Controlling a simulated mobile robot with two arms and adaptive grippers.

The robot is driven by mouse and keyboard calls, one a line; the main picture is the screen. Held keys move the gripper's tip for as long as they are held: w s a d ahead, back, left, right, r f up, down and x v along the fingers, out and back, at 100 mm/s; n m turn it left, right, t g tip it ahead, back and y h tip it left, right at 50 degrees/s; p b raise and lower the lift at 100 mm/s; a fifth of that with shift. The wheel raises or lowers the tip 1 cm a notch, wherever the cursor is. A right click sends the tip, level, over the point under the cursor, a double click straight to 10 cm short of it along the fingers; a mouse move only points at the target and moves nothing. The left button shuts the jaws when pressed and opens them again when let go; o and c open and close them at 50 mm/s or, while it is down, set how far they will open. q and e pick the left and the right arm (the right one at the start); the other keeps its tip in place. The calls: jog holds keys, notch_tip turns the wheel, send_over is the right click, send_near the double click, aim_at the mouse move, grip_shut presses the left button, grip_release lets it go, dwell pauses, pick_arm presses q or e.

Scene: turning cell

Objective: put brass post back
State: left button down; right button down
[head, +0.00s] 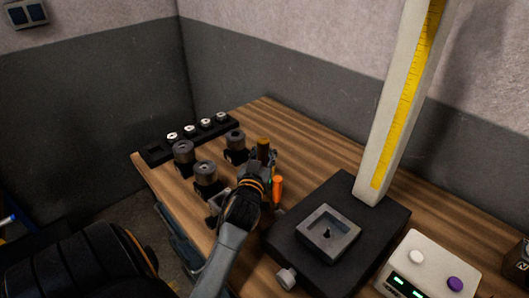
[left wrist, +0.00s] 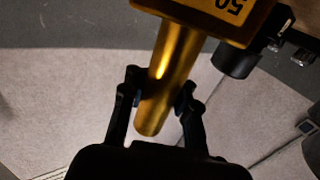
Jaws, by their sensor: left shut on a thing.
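The brass post (head: 263,146) stands up from my left gripper (head: 258,162) in the head view, over the wooden bench. In the left wrist view my left gripper (left wrist: 158,98) has one finger on each side of the post's smooth shaft (left wrist: 170,70) and is shut on it. The shaft's rounded end sticks out past the fingers, and its other end meets a wider brass part (left wrist: 210,12) marked "50". Whether the post touches anything below is hidden by my gripper in the head view. My right gripper is not in view.
Several dark grey cylinders (head: 205,172) stand on black blocks left of my gripper. A black rack (head: 153,153) with white-topped pieces lies behind them. An orange handle (head: 277,188) stands close right. A black base (head: 310,265) with a tall scale column (head: 398,100) and a button box (head: 432,262) are farther right.

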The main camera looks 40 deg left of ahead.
aim_at(262, 158)
pick_arm(q)
jog(key=c, duration=1.6)
grip_release()
jog(key=shift+s+d+f, duration=0.1)
jog(key=shift+f, duration=0.65)
jog(key=o, duration=0.6)
jog(key=shift+d, duration=0.1)
jog(key=shift+r, duration=0.2)
jog(key=shift+r+p, duration=0.5)
jog(key=shift+r, duration=0.05)
jog(key=shift+s+d+f+b, duration=0.1)
jog(key=shift+s+f+b, duration=0.35)
jog(key=shift+s, duration=0.15)
jog(key=v, duration=0.3)
jog(key=r+b+v, duration=0.1)
jog(key=v, duration=0.2)
jog(key=shift+r, duration=0.1)
